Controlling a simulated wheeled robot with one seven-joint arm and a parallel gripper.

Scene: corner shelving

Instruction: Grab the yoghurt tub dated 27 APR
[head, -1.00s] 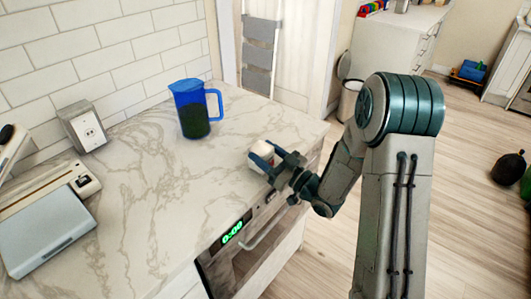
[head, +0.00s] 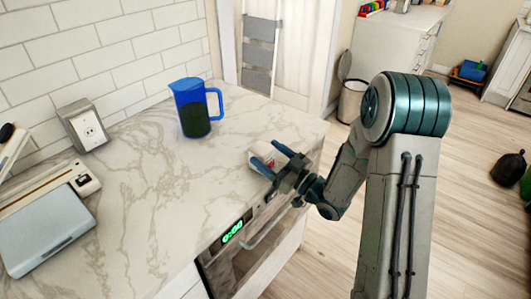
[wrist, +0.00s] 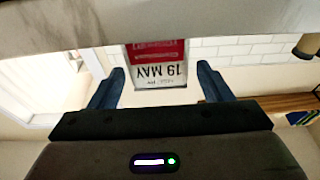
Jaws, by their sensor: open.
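A white tub (head: 257,157) with red on it stands near the counter's front edge, left of the oven-side corner. In the wrist view, which is upside down, its label (wrist: 160,65) reads 19 MAY under a red band, not 27 APR. My gripper (head: 272,156) is open, its two blue fingers pointing at the tub. In the wrist view the fingers (wrist: 159,85) lie to either side of the label, with gaps between. The head view partly hides the tub behind the fingers. No tub marked 27 APR is in view.
A blue jug (head: 192,112) with dark contents stands further back on the marble counter (head: 130,185). An appliance with a green clock (head: 233,231) is below the edge. The middle counter is clear.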

